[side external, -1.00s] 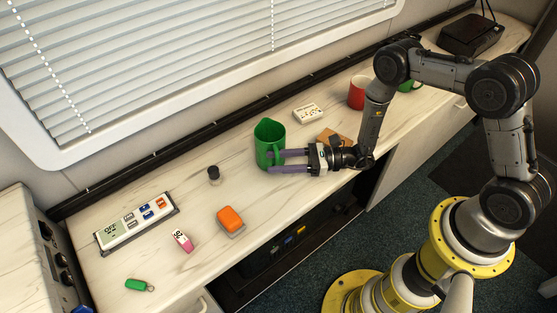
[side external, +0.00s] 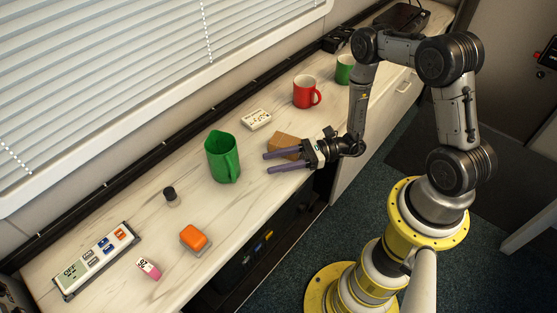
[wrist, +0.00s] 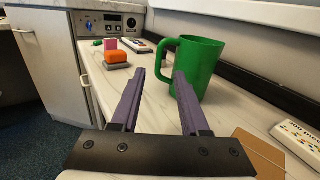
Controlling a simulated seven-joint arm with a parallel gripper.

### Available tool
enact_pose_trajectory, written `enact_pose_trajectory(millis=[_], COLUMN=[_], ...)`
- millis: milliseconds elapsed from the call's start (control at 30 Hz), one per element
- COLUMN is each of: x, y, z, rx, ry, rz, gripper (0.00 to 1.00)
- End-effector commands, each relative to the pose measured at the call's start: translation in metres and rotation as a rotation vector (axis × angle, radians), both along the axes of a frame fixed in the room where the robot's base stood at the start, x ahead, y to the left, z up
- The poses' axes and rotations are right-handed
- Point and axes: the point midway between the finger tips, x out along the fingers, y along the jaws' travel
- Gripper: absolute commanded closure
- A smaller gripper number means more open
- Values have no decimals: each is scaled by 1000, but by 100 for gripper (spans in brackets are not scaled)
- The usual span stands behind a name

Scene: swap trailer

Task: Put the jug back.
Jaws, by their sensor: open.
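A green jug (side external: 221,158) stands upright on the pale marbled counter (side external: 150,237), its handle toward the front right. In the wrist view the jug (wrist: 200,65) stands beyond the fingertips, a little to the right, with its handle on the left. My gripper (side external: 266,163) is open and empty, with two purple fingers. It is low over the counter's front part, to the right of the jug and apart from it. The fingers also show in the wrist view (wrist: 157,85).
A brown box (side external: 285,143) lies just behind my gripper. A white labelled block (side external: 256,119), red mug (side external: 305,92) and green mug (side external: 345,69) stand farther right. Left of the jug are a black cap (side external: 171,196), orange sponge-like block (side external: 194,238), pink block (side external: 149,268) and display panel (side external: 95,259).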

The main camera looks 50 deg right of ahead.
Motion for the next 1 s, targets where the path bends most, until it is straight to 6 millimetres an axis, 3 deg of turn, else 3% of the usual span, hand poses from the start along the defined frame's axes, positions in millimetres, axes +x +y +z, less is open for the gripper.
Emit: enact_pose_trajectory(millis=[267,367,467,600,733,867,1000], x=[-4,-3,-9,-39,-79,-119,-156], y=[-5,2,16,37,42,33,10], z=[4,24,61,120,162,192,217], rx=[-7,-44,-133,-339,-579,-858,-1198], ry=[-9,-47,-124,-264,-400,-544,-707], rz=[14,94,253,542,784,983,1140], gripper=[55,55,55,55,55,55,55])
